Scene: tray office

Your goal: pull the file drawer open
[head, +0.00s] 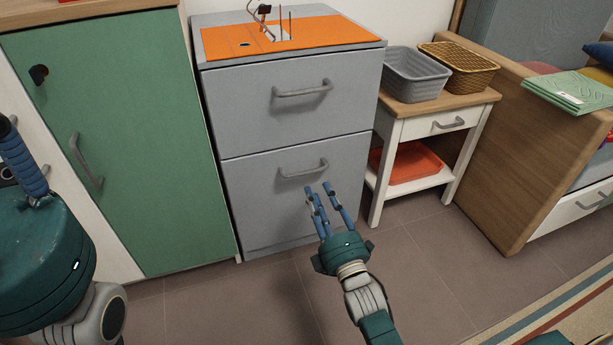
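A grey file cabinet (218,80) with two drawers stands against the wall. Its upper drawer (330,122) and lower drawer (263,203) both look shut, flush with the front. The upper drawer has a grey bar handle (303,90), and the lower one has a similar handle (303,170). My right gripper (328,190) is in front of the lower drawer, its blue fingers pointing up, just below and right of the lower handle. The fingers are apart and hold nothing. My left gripper (20,160) is at the left edge, partly cut off, so its opening is unclear.
A green door (150,130) with a handle is left of the cabinet. Right of it, a small side table (478,97) bears a grey basket (412,75) and a wicker basket (460,68); an orange tray (410,163) is below. The tiled floor before the cabinet is clear.

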